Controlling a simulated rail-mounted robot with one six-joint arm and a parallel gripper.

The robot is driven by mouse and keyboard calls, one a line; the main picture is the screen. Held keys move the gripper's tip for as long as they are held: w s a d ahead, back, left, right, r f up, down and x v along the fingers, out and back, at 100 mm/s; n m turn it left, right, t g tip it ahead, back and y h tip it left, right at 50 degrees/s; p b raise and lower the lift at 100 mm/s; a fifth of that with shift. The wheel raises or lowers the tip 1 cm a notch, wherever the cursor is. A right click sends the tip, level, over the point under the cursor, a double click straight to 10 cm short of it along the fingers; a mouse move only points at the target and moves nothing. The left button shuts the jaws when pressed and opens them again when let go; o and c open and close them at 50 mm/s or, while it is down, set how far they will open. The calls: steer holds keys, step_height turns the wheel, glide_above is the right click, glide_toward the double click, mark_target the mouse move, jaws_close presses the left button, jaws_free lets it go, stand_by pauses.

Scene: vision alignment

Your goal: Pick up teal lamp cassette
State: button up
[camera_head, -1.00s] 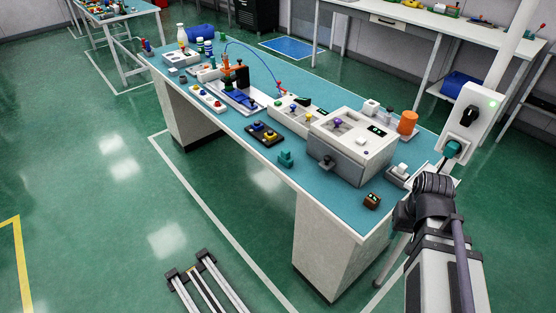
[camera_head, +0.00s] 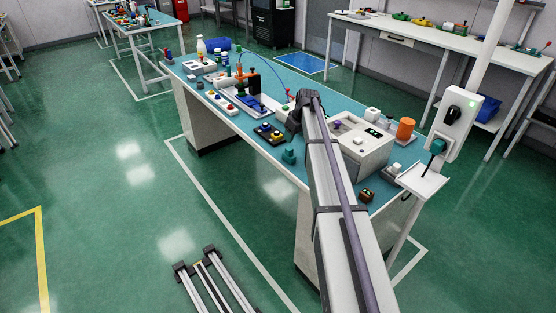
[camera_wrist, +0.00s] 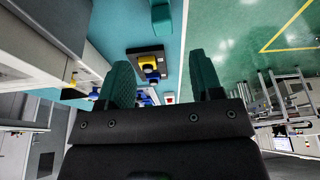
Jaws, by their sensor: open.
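A small teal block, which looks like the teal lamp cassette (camera_head: 289,156), sits near the front edge of the blue-topped bench (camera_head: 215,104), left of my arm. In the wrist view the teal block (camera_wrist: 161,17) shows at the top edge, partly cut off, beyond my fingertips. My gripper (camera_wrist: 162,78) is open, with two dark teal fingers spread apart and nothing between them. It is apart from the block. In the head view my arm hides the gripper's fingers.
A dark tray with yellow and blue parts (camera_head: 268,133) lies beside the teal block; it also shows in the wrist view (camera_wrist: 148,62). A grey-white machine box (camera_head: 365,150) stands to the right of my arm. A small brown block (camera_head: 367,195) sits near the bench's right end.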

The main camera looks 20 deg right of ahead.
mark_target(290, 148)
steer(key=b+x, duration=0.3)
steer(key=x, duration=0.1)
steer(key=shift+f, duration=0.3)
steer(key=b+x, duration=0.5)
steer(key=shift+a+f, duration=0.15)
steer(key=shift+f, duration=0.05)
steer(key=shift+s+r, duration=0.1)
steer(key=shift+r, duration=0.15)
steer(key=shift+c, duration=0.2)
